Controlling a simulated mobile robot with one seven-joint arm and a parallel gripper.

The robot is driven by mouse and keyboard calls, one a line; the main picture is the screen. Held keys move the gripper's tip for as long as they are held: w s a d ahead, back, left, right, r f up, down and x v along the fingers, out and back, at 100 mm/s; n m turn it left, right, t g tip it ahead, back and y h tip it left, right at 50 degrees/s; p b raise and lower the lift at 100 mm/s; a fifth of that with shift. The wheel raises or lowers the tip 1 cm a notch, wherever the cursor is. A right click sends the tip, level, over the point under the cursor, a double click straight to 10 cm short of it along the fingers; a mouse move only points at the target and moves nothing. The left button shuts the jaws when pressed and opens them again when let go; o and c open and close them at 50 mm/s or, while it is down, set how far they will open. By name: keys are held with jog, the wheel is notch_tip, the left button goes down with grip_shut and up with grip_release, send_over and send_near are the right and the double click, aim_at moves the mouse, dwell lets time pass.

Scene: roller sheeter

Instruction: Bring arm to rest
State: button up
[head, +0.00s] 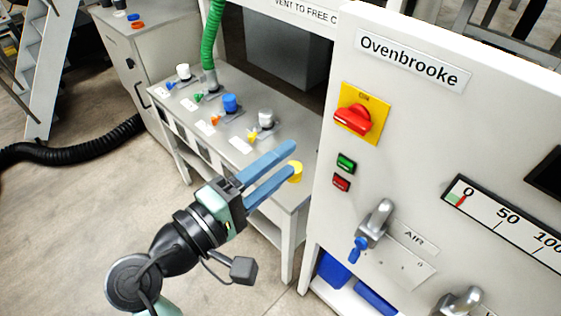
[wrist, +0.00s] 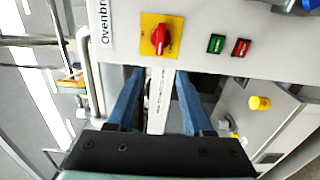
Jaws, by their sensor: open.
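My gripper (head: 271,175) is open and empty, with two long blue fingers pointing up and to the right. In the head view it is held in front of the low bench, near a yellow knob (head: 295,171) at the bench's right end; I cannot tell if it touches anything. In the wrist view the gripper (wrist: 158,80) has its fingers spread apart, with only the machine and gaps behind between them. The yellow knob also shows in the wrist view (wrist: 259,103), to the right of the fingers.
A white Ovenbrooke panel (head: 400,110) stands at the right, with a red switch (head: 352,120), green and red buttons and a lever handle (head: 377,218). The bench (head: 215,85) carries several coloured fittings. A black hose (head: 70,147) lies at left. The floor (head: 60,230) at lower left is clear.

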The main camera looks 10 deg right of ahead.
dwell(0.4)
jog(key=w+a+r+m+t+y, duration=0.1)
jog(key=w+r+m+t+y, duration=0.25)
jog(key=r, duration=0.45)
jog(key=w+a+r+m+t+y, duration=0.1)
jog(key=w+r+m+t+y, duration=0.2)
jog(key=r, duration=0.6)
jog(key=s+a+r+t+y, duration=0.1)
jog(key=s+r+t+y, duration=0.3)
jog(key=r, duration=0.6)
jog(key=s+a+r+m+t+y, duration=0.1)
jog(key=s+r+t+y, duration=0.2)
jog(key=s+r+t, duration=0.3)
notch_tip(320, 180, up, 4)
jog(key=shift+s+r+y+b, duration=0.1)
jog(key=shift+s+y+b, duration=0.25)
jog(key=shift+s, duration=0.65)
